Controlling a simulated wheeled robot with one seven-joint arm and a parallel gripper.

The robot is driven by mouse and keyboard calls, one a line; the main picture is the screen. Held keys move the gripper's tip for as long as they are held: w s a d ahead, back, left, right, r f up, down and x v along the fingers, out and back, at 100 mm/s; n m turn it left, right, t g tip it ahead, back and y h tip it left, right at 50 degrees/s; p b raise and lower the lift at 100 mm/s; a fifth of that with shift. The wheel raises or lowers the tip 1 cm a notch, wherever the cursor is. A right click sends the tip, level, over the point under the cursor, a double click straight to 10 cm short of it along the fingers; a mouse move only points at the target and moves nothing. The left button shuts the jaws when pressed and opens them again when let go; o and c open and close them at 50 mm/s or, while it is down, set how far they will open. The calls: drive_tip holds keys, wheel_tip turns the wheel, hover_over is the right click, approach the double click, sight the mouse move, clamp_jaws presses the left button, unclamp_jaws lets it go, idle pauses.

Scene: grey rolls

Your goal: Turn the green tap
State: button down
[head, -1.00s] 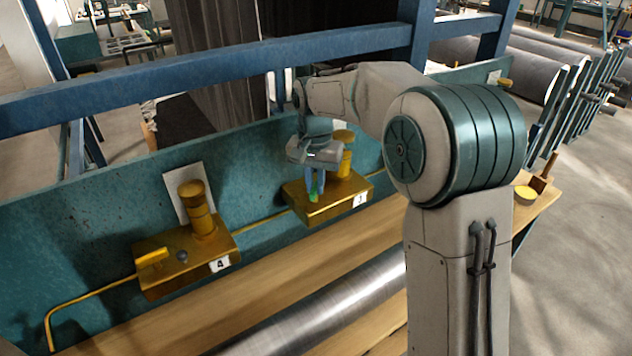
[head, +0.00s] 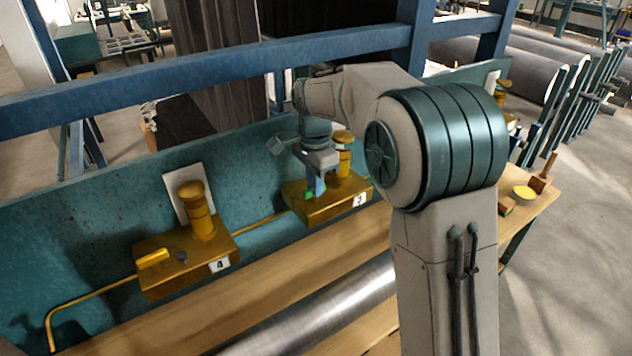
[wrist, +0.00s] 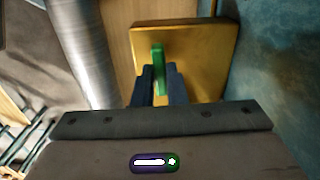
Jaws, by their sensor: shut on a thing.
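The green tap (wrist: 158,68) is a narrow green handle on top of a yellow valve box (wrist: 190,45), seen in the wrist view. In the head view the green tap (head: 309,195) shows only partly, low between my fingers, on the box (head: 325,212) with a label that looks like a 3. My gripper (wrist: 158,85) is shut on the green tap, one dark finger on each side of it. In the head view my gripper (head: 316,188) points down at the box from above.
A second yellow box (head: 160,275) labelled 4 with a yellow handle (head: 153,257) stands to the left. A teal back panel (head: 110,220) rises behind both boxes, and a blue beam (head: 200,78) crosses above. A metal roll (head: 320,310) lies in front.

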drive_tip(key=shift+w+r, duration=0.1)
drive_tip(key=shift+r, duration=0.05)
idle(0.3)
drive_tip(key=c, duration=1.5)
unclamp_jaws()
drive_tip(key=shift+o, duration=0.2)
wheel_tip(320, 180, up, 14)
drive_tip(key=s+d+f+n+t, duration=0.25)
drive_tip(key=s+d+n, duration=0.25)
drive_tip(key=s+d, duration=0.7)
drive_tip(key=s+d+f+n, duration=0.2)
drive_tip(key=s+f+n, duration=0.1)
drive_tip(key=s+f, duration=0.2)
drive_tip(key=s+d+f+n, duration=0.2)
drive_tip(key=s+f, duration=0.3)
drive_tip(key=s, duration=0.4)
drive_tip(key=shift+s+d+n+t, duration=0.15)
drive_tip(key=shift+s+n+t, duration=0.2)
drive_tip(key=shift+n+t, duration=0.1)
